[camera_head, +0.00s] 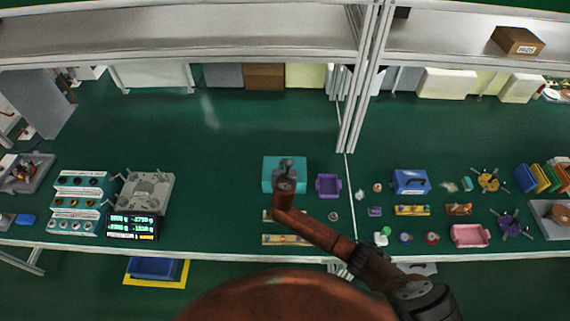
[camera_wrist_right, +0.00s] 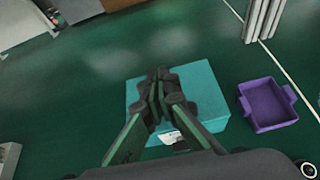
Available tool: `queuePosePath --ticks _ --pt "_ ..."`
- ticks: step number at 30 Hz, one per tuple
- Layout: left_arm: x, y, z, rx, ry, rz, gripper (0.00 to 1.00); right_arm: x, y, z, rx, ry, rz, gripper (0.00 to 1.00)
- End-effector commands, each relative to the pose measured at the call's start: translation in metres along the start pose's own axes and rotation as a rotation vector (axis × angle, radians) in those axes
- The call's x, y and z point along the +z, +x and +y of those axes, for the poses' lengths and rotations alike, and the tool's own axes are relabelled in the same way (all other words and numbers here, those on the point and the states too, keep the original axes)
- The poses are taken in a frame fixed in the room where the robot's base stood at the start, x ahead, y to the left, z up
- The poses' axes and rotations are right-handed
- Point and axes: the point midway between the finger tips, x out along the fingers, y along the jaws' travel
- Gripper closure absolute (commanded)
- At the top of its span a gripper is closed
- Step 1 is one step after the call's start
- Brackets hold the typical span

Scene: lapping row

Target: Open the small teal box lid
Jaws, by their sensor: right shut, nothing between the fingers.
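The small teal box (camera_head: 270,184) stands on the green bench, left of the purple tray; its lid looks closed. In the right wrist view the teal box (camera_wrist_right: 207,90) lies under and beyond my fingers, with a white label partly hidden behind them. My right gripper (camera_head: 286,165) is over the box in the head view and hides part of its top. In the wrist view the right gripper (camera_wrist_right: 160,76) has its fingertips together with nothing between them. I cannot tell whether they touch the lid. My left gripper is not in view.
A purple tray (camera_head: 328,185) sits close to the right of the box. A blue box (camera_head: 410,181) and several small parts stand farther right. A grey fixture (camera_head: 147,192) stands at the left. The bench behind the box is clear, below an overhead shelf (camera_head: 180,38).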

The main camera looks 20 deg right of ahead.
Motion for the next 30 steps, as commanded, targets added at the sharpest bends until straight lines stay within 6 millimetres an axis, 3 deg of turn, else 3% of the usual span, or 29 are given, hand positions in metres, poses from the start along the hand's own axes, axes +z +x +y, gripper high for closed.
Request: queuePosePath --ticks 10,14,17,24,30 --pt "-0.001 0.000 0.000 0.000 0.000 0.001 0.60 -0.002 -0.006 0.000 0.000 0.004 0.002 1.00" --pt "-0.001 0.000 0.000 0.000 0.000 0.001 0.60 -0.021 -0.017 -0.010 -0.011 0.137 0.047 1.00" --pt "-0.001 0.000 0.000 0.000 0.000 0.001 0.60 -0.056 -0.040 -0.031 -0.049 0.408 0.131 1.00" --pt "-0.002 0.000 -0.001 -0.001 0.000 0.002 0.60 -0.146 -0.136 -0.120 -0.316 1.318 0.335 1.00" --pt "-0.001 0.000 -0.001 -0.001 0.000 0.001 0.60 -0.185 -0.220 -0.187 -0.593 1.914 0.368 1.00"
